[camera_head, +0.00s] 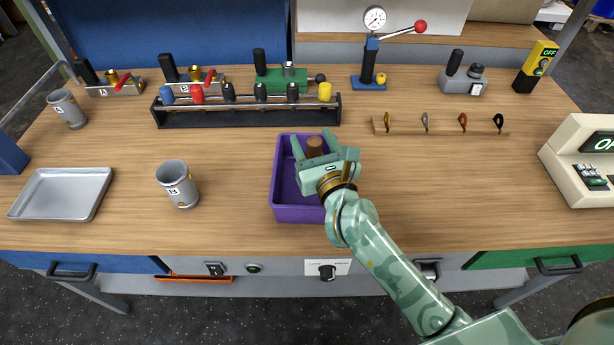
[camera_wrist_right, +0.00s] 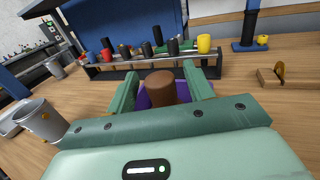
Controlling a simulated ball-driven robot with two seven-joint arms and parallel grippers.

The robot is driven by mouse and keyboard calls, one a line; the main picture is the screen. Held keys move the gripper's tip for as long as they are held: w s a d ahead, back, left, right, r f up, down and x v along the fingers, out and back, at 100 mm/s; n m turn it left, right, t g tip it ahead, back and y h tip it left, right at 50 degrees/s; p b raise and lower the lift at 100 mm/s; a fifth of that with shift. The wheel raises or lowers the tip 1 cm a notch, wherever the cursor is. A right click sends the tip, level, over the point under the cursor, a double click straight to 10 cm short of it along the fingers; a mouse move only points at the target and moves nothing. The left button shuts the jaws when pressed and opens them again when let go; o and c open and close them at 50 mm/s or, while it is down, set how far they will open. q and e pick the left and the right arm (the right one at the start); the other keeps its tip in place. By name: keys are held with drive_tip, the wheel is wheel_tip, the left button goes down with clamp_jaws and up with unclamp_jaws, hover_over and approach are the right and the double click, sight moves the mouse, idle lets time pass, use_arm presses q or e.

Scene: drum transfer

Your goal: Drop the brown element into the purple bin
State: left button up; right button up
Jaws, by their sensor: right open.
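The purple bin (camera_head: 283,198) stands on the wooden table near the middle in the head view. A bit of it (camera_wrist_right: 143,100) shows behind the fingers in the right wrist view. My right gripper (camera_head: 314,145) is over the bin with its two fingers apart. The brown element (camera_head: 314,147), a short cylinder, shows between the open fingers, within the bin's outline. In the right wrist view the brown element (camera_wrist_right: 160,88) stands between the fingers (camera_wrist_right: 161,85), with a narrow gap at the sides. Its lower end is hidden by my gripper. My left gripper is not in view.
A black rack (camera_head: 250,115) with several coloured elements stands behind the bin. A grey mug (camera_head: 177,184) and a metal tray (camera_head: 62,194) are to the left. A wooden hook strip (camera_head: 440,126) lies back right.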

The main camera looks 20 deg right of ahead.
drive_tip(key=s, duration=1.5)
drive_tip(key=shift+d, duration=0.25)
